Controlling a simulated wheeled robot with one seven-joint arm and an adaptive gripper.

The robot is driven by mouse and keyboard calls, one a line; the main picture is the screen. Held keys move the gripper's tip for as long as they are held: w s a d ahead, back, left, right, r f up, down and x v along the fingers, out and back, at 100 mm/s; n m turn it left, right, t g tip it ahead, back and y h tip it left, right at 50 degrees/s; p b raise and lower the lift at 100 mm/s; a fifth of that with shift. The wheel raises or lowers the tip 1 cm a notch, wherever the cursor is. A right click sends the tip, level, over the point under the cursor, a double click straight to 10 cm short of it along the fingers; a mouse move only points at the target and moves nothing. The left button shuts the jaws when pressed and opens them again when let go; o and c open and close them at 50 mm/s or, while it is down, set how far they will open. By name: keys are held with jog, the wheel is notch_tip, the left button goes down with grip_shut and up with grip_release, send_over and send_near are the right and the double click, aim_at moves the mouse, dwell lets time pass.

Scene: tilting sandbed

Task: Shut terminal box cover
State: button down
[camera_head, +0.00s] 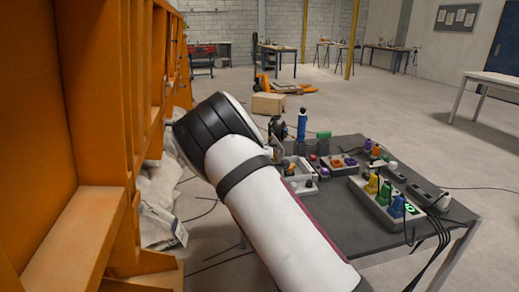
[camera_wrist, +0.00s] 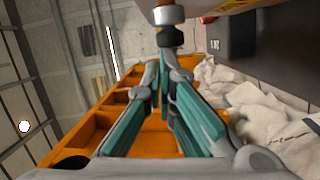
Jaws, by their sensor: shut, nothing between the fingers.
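My gripper (camera_wrist: 168,72) shows in the wrist view with its teal-padded fingers shut and nothing between them. A dark grey box-like shape (camera_wrist: 232,36) is at the upper right of the wrist view. I cannot tell whether it is the terminal box, and no cover can be made out clearly. In the head view my white arm fills the middle and my gripper is hidden behind it, near the orange frame (camera_head: 95,100).
The orange frame stands close on the left, with white sacks (camera_head: 160,200) beside it. A dark table (camera_head: 355,232) on the right holds bottles, trays and several coloured parts, with cables hanging from it. A cardboard box (camera_head: 268,103) lies on the open floor behind.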

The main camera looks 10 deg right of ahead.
jog(key=d+f+m+g+y+b, duration=0.1)
jog(key=d+f+m+y+b, duration=0.1)
jog(key=d+m, duration=0.4)
jog(key=d+f+m+g+y+b, duration=0.1)
jog(key=d+f+m+y+b, duration=0.1)
jog(key=d+m, duration=0.5)
jog(key=shift+d+f, duration=0.3)
jog(key=shift+d, duration=1.7)
